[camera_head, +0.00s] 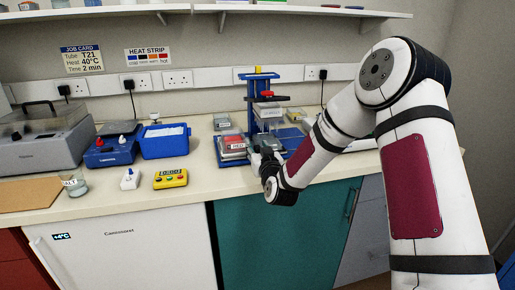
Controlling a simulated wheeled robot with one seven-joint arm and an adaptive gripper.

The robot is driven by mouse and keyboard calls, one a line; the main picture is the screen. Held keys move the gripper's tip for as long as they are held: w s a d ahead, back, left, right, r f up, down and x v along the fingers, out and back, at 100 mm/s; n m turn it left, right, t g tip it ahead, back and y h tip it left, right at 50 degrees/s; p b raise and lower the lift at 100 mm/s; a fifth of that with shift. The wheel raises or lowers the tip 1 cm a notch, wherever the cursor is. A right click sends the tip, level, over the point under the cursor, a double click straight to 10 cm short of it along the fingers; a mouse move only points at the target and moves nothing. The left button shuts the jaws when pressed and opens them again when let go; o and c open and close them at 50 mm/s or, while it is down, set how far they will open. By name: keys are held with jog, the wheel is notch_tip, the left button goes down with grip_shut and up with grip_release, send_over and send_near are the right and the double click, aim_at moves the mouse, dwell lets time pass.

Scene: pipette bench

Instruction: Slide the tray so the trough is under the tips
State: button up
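A blue pipetting stand (252,97) with a yellow top and a red part stands at the back of the bench. A pale block hangs at its middle; single tips are too small to make out. Below it is a blue tray or base (229,163), partly hidden by my arm. A red and grey labelled container (232,144) sits on its left part. I cannot tell for sure which piece is the trough. My gripper (262,158) is at the front of the tray, just right of the red container. Its fingers are small and dark, so its opening and any contact are unclear.
A small grey box (221,121) stands behind the tray.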

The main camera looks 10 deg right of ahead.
grip_shut()
jog(key=shift+d, duration=0.1)
jog(key=d+b, duration=0.2)
jog(key=d, duration=1)
jog(key=shift+d, duration=0.4)
grip_release()
jog(key=shift+d, duration=0.15)
